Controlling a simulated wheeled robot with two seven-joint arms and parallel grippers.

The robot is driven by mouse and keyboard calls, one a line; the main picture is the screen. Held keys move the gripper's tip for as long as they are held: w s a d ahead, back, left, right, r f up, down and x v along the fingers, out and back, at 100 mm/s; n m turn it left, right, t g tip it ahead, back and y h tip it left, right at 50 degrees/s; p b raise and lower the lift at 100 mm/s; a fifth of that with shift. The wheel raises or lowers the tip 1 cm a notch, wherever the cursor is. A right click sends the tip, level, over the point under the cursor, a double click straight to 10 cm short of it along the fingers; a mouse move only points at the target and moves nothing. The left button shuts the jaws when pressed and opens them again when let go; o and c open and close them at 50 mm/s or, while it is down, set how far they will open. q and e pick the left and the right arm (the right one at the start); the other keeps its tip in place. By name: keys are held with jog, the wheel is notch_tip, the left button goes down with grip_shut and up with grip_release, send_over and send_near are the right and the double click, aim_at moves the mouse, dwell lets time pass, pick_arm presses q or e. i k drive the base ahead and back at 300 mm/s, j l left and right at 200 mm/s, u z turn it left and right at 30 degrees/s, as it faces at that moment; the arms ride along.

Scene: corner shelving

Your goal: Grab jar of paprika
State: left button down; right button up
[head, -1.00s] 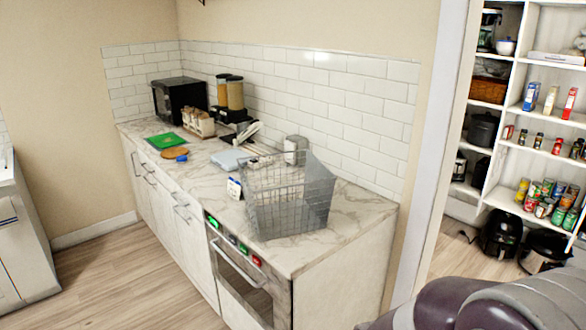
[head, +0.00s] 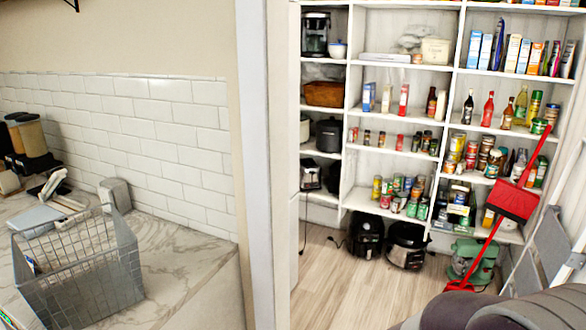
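The pantry shelving (head: 400,105) stands beyond the doorway in the head view. Small spice jars (head: 382,138) stand in a row on its middle shelf, with more small jars (head: 422,141) to their right. The labels are too small to read, so I cannot tell which one is paprika. A grey and dark part of my own arm (head: 470,310) shows at the bottom right. Neither of my grippers is in view.
A wire basket (head: 85,275) stands on the marble counter (head: 190,260) at left. The door frame (head: 262,170) divides kitchen from pantry. A red broom (head: 512,200) and a grey step ladder (head: 550,245) lean at right. Black appliances (head: 407,248) sit on the floor; wooden floor (head: 335,290) before them is clear.

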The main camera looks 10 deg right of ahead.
aim_at(399, 140)
jog(key=i+l+z, duration=0.6)
jog(key=i, duration=0.2)
jog(key=i+l+z, duration=0.1)
jog(key=i+z, duration=0.5)
jog(key=i, duration=0.25)
jog(key=i+j+z, duration=0.1)
jog(key=i, duration=0.35)
jog(key=i+j+z, duration=0.15)
jog(key=i, duration=0.25)
jog(key=i+j+z, duration=0.1)
jog(key=i, duration=0.35)
jog(key=i+j+z, duration=0.15)
jog(key=i, duration=0.25)
jog(key=i+j+u, duration=0.15)
jog(key=j, duration=0.3)
jog(key=i+j+u, duration=0.1)
jog(key=j, duration=0.3)
jog(key=i+j+u, duration=0.15)
jog(key=j, duration=0.25)
jog(key=i+j+u, duration=0.1)
jog(key=j, duration=0.25)
jog(key=i, duration=0.1)
